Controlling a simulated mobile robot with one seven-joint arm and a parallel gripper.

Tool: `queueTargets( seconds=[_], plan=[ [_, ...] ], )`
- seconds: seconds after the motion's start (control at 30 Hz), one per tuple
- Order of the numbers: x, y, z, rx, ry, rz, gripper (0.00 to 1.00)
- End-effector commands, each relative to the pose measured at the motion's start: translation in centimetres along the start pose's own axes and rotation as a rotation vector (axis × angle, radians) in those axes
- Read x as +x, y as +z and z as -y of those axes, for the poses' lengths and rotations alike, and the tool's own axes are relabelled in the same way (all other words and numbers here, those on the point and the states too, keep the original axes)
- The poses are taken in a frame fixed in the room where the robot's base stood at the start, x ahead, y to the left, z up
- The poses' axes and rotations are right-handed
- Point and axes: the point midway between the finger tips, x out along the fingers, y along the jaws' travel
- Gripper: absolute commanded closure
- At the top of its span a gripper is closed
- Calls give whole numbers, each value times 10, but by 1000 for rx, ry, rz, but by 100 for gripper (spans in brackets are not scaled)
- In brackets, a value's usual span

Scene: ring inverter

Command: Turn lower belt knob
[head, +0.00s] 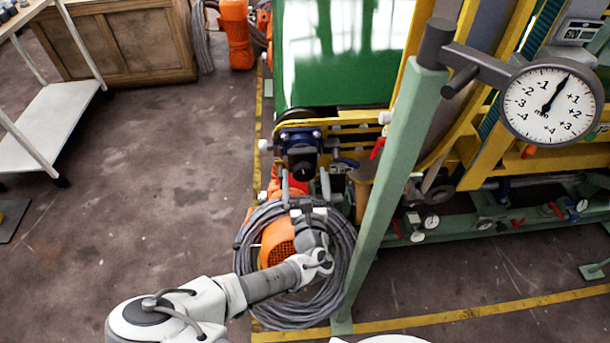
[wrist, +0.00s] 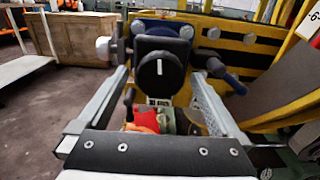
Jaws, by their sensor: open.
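A round black knob (wrist: 160,74) with a white pointer line faces me in the middle of the wrist view. The line stands nearly upright. It sits on a dark blue-and-black housing on the yellow machine frame; in the head view the knob (head: 302,171) is small and dark. I see no label naming it. My gripper (head: 305,182) is open in front of it. In the wrist view the two grey fingers of my gripper (wrist: 159,76) stand wide apart, one on each side of the knob, with visible gaps. Whether the tips reach the knob's depth is hard to tell.
A coiled grey cable (head: 345,258) hangs around an orange motor (head: 277,240) below my gripper. A green post (head: 394,180) carrying a dial gauge (head: 551,104) stands to the right. A dark blue lever (wrist: 226,77) is close to the right finger.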

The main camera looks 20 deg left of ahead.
Motion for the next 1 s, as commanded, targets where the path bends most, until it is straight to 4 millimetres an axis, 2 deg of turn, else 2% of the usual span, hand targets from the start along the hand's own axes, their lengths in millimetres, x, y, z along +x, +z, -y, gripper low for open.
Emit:
queueTargets(
  seconds=[0.13,0.5,0.6,1.0],
  plan=[
    [0,0,0,0,0,0,2],
    [0,0,0,0,0,0,68],
    [0,0,0,0,0,0,84],
    [0,0,0,90,0,0,84]
  ],
)
